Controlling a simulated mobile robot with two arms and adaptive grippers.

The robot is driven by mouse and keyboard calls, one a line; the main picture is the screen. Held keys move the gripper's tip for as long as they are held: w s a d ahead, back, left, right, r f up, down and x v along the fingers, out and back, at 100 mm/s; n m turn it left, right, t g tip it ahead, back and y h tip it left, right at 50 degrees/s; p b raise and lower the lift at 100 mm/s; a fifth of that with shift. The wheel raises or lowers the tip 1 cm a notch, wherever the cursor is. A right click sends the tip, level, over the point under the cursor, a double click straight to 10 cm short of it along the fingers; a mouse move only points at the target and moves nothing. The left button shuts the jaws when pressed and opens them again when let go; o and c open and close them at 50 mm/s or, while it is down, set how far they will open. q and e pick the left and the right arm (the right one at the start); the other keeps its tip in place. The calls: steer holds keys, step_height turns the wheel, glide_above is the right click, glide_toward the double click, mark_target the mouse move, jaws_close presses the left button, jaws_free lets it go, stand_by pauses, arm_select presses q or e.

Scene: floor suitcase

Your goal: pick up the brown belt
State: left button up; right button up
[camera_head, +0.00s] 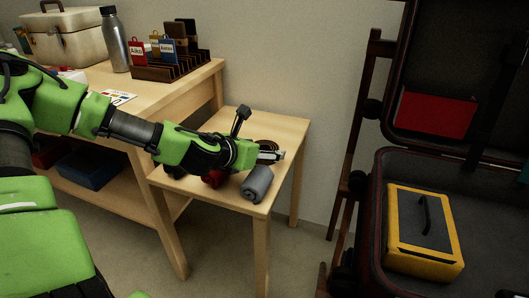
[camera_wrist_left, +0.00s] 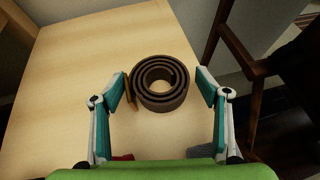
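The brown belt (camera_wrist_left: 160,100) lies coiled on the small wooden table, with a tan buckle or end at its left side in the left wrist view. In the head view the belt (camera_head: 268,144) shows only partly behind my left gripper (camera_head: 272,155). In the left wrist view my left gripper (camera_wrist_left: 161,82) is open, with one finger on each side of the coil. The left finger is close to the buckle side; I cannot tell whether it touches. My right gripper is not in view.
A rolled grey cloth (camera_head: 257,183) and a red item (camera_head: 214,178) lie beside the gripper on the small table (camera_head: 240,207). An open suitcase (camera_head: 373,235) with a yellow case (camera_head: 424,265) stands at right. A bottle (camera_head: 114,42) and rack (camera_head: 175,70) stand on the desk.

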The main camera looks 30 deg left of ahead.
arm_select(q)
steer(key=c, duration=0.7)
